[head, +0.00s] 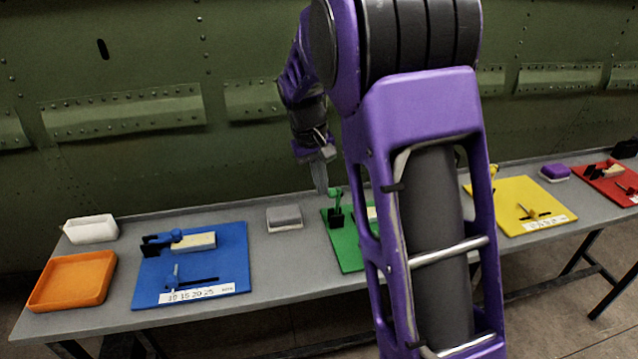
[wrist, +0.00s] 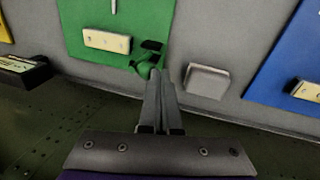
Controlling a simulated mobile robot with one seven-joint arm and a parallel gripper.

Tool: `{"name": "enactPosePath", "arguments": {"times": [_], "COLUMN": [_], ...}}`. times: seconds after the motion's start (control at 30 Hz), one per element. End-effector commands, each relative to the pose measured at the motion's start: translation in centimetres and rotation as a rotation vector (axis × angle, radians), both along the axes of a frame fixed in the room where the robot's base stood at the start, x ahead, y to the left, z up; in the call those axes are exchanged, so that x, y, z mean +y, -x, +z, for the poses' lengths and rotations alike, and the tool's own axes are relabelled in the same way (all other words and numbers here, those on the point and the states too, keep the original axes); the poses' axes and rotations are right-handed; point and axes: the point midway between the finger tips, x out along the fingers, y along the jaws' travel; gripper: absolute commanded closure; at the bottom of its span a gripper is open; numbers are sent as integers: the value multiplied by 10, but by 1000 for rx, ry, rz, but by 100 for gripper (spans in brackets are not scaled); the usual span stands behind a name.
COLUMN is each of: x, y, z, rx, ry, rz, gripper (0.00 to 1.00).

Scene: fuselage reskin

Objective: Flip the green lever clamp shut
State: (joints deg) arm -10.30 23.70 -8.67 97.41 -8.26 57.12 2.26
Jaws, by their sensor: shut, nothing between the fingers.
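The green lever clamp (head: 335,206) stands at the back left part of the green board (head: 345,252), with its green lever upright and a black part below. My arm hides much of the board in the head view. My gripper (head: 322,190) is shut and empty, just above and left of the lever top. In the wrist view the clamp (wrist: 147,62) lies right at the shut fingertips (wrist: 157,75). I cannot tell whether they touch it. A cream block (wrist: 107,40) sits on the green board beside the clamp.
A grey block (head: 285,217) lies left of the green board. The blue board (head: 230,262) with its own clamp, the orange tray (head: 73,281) and a white box (head: 91,229) are further left. The yellow board (head: 515,195) and red board are right. The green riveted wall rises behind.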

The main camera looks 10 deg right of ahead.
Motion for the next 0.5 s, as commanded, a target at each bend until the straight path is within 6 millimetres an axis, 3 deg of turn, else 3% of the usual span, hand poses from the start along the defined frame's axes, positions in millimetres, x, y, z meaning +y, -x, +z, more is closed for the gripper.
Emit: {"name": "enactPosePath", "arguments": {"times": [0.5], "x": [-45], "y": [0], "z": [7], "rx": [0], "ry": [-386], "rz": [-11], "gripper": [100]}}
